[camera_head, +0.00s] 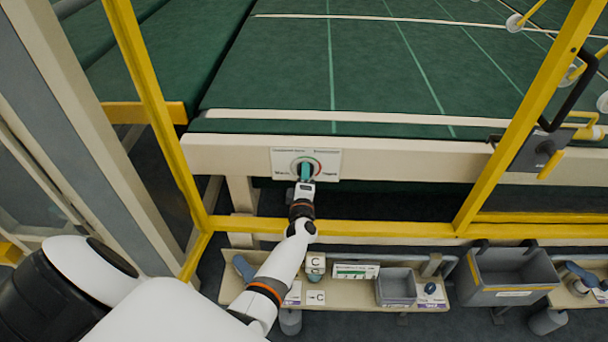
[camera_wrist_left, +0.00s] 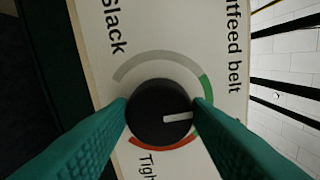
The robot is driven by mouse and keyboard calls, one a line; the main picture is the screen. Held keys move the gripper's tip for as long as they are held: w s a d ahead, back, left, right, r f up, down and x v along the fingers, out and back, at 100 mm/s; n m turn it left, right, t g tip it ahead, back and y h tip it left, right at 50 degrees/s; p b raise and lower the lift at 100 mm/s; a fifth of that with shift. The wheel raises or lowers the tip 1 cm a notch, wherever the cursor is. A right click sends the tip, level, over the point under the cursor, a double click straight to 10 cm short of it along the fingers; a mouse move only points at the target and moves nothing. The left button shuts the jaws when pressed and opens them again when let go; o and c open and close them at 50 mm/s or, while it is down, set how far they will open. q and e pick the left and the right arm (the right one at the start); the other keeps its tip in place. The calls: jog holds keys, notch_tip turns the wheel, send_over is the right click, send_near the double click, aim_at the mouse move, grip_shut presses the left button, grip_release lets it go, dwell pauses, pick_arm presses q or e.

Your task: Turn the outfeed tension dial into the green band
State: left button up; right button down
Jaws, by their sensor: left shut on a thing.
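The outfeed tension dial (camera_wrist_left: 155,125) is a round black knob with a white pointer mark, on a white panel (camera_head: 331,160) on the cream beam. In the left wrist view a grey arc starts by "Slack", then a green band (camera_wrist_left: 206,88), with a red arc (camera_wrist_left: 150,143) by "Tight". The pointer mark aims right, toward my right-hand finger, which hides part of the scale there; I cannot tell exactly where it falls. My left gripper (camera_head: 305,170) is shut on the dial, teal fingers on both its sides (camera_wrist_left: 160,112). My right gripper is not in view.
Yellow guard posts (camera_head: 163,110) stand left and right of the panel, with a yellow rail (camera_head: 380,229) below it. Under the rail, a shelf holds a grey bin (camera_head: 397,286) and small items. A larger grey crate (camera_head: 508,272) is at right. Green belt (camera_head: 400,60) lies behind.

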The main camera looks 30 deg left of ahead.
pick_arm(q)
jog(key=shift+m, duration=1)
jog(key=shift+p, duration=0.3)
jog(key=o, duration=1)
jog(key=shift+d, duration=0.1)
jog(key=p+v, duration=0.4)
jog(key=v, duration=0.8)
